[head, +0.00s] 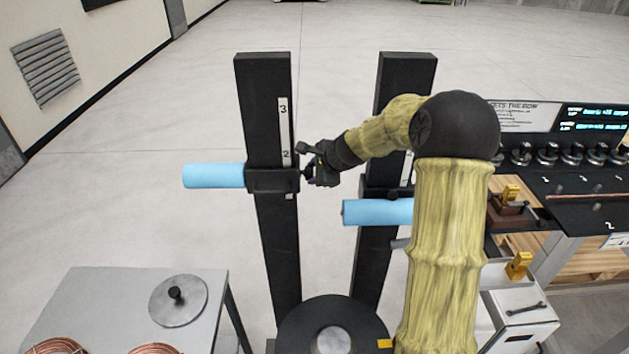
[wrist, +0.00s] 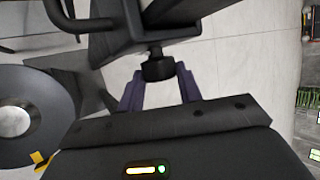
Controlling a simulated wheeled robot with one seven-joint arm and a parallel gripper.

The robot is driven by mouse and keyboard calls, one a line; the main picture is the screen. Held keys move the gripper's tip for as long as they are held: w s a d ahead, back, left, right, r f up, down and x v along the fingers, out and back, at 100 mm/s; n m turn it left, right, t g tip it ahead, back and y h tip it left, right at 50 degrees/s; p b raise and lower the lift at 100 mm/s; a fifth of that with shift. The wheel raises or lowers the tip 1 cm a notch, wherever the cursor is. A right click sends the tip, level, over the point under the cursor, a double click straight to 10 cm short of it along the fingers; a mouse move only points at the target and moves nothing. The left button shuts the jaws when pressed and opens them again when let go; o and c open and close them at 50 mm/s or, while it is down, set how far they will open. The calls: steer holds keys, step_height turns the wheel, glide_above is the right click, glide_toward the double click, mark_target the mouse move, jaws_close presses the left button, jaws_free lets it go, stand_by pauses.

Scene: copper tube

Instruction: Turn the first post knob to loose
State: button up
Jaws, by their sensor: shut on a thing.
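The black post knob (wrist: 159,66) is on the collar's side facing my gripper. My gripper (head: 312,172) is at the right side of the collar, just below the 2 mark. In the wrist view my gripper (wrist: 160,86) has its two purple fingers on either side of the knob, shut on it.
A second black post (head: 405,85) with a blue roller (head: 378,212) stands to the right, behind my arm. A grey table (head: 75,290) with copper coils and a round lid (head: 178,300) is at lower left. A workbench with several knobs (head: 545,155) is at right.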

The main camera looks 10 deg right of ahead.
steer(key=shift+d+f+t+b, duration=0.15)
steer(key=shift+t+b, duration=0.65)
steer(key=shift+b, duration=2.35)
steer(key=shift+r, duration=0.25)
steer(key=o, duration=1)
steer(key=shift+s+f, duration=0.1)
steer(key=b+v, duration=0.3)
steer(key=v, duration=1.4)
steer(key=shift+a, duration=0.2)
steer(key=shift+s, duration=0.15)
